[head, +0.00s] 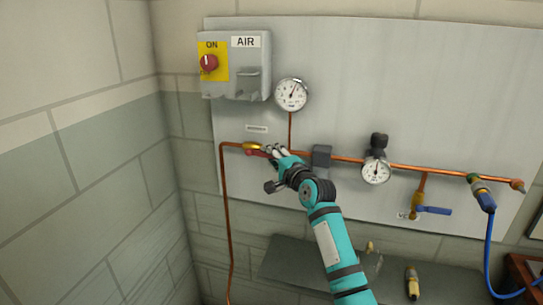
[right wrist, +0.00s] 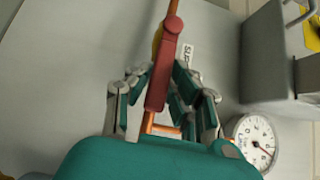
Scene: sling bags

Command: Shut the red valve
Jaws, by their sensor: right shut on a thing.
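The red valve's lever (head: 257,153) is on a brass valve body (head: 251,146) at the left end of the copper pipe on the grey wall panel. My right gripper (head: 272,151) reaches up to it from below and hides part of the lever and valve. In the right wrist view, the red lever (right wrist: 161,77) runs between the fingers of my right gripper (right wrist: 160,85), which is shut on it. The lever looks roughly in line with the copper pipe (right wrist: 172,8). My left gripper is not in view.
Above are a grey AIR box (head: 251,72) with a red knob (head: 208,62), and a round gauge (head: 291,94). To the right are a regulator gauge (head: 376,171), a blue-handled valve (head: 435,210) and a blue hose (head: 488,245). A grey shelf (head: 300,262) lies below.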

